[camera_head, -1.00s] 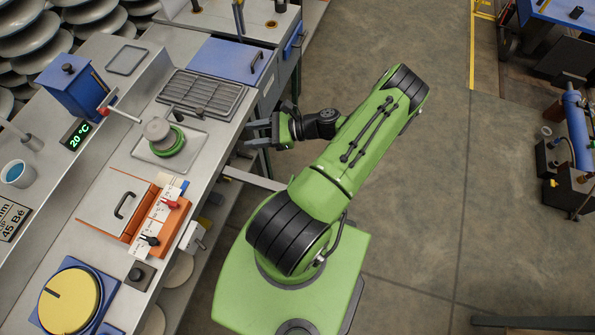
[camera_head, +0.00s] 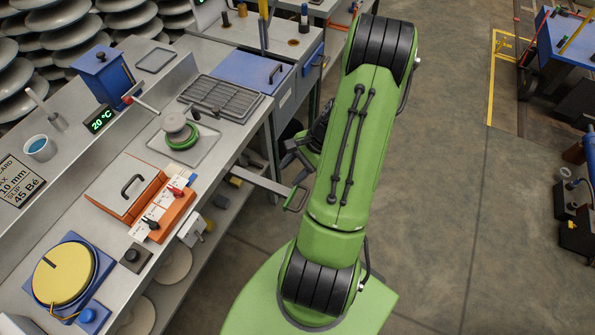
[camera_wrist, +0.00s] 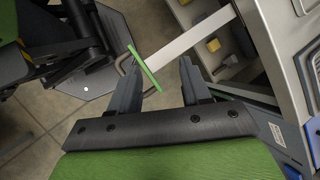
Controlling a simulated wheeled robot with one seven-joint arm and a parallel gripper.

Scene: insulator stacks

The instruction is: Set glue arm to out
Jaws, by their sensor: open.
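A pale flat bar (camera_head: 258,180) sticks out from the bench's front side, below the top, and ends in a green handle (camera_head: 296,198). I take it for the glue arm, though no label shows. In the wrist view the bar (camera_wrist: 190,38) comes in from upper right, and its green handle (camera_wrist: 144,68) lies ahead of my gripper (camera_wrist: 160,78). My gripper's two grey fingers are apart, with nothing held between them. The handle shows near the left finger; I cannot tell the distance. In the head view my gripper (camera_head: 294,152) is partly hidden behind my green arm.
The steel bench (camera_head: 205,158) runs along the left, carrying a turntable (camera_head: 65,272), an orange box (camera_head: 128,188), a round-weighted stand (camera_head: 178,130) and a blue box with a red-tipped lever (camera_head: 102,72). A lower shelf lies under it. Floor (camera_head: 440,200) right of my arm is clear.

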